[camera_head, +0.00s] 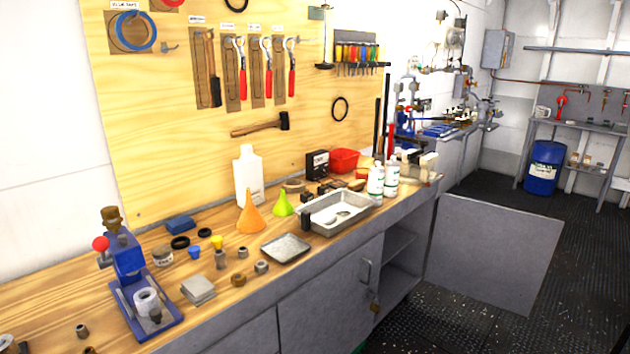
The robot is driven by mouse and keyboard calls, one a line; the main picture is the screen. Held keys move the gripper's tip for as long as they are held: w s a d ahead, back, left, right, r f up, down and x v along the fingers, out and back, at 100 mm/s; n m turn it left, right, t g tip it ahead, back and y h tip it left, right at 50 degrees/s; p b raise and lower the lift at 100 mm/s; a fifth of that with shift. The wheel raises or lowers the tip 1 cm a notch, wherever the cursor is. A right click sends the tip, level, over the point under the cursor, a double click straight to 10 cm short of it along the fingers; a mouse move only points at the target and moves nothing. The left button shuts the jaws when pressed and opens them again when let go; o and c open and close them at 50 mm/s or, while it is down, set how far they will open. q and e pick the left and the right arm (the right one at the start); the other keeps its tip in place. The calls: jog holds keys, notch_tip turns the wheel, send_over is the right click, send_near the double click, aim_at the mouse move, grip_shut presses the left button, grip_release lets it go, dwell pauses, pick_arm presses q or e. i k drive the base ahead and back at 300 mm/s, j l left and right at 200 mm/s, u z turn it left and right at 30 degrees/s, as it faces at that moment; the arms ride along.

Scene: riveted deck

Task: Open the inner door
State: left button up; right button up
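Under the workbench is a grey cabinet. A grey door panel (494,252) is swung wide out from the bench front at the right and stands over the black floor. Beside the opening, to the left, another grey door (330,306) looks shut, with an upright handle (367,272) near its right edge. I cannot tell which panel is the inner door. Neither of my grippers is in view.
The wooden bench top (235,298) carries a metal tray (338,222), funnels, bottles and a blue press (135,275). A tool board (150,150) stands behind. A blue drum (543,168) stands at the far right. The black floor (450,318) before the opening is clear.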

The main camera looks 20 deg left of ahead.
aim_at(331, 314)
jog(key=i+l+u, duration=0.2)
jog(key=u, duration=0.2)
jog(key=i+l+u, duration=0.15)
jog(key=l+u, duration=0.3)
jog(key=i+l+u, duration=0.1)
jog(key=l+u, duration=0.8)
jog(key=l, duration=1.15)
jog(key=l+u, duration=0.15)
jog(key=l, duration=0.45)
jog(key=l+u, duration=0.1)
jog(key=l, duration=0.55)
jog(key=k+l, duration=0.1)
jog(key=l, duration=0.5)
jog(key=l+u, duration=0.15)
jog(key=l, duration=0.45)
jog(key=k+l+u, duration=0.1)
jog(key=l, duration=0.5)
jog(key=k+l, duration=0.05)
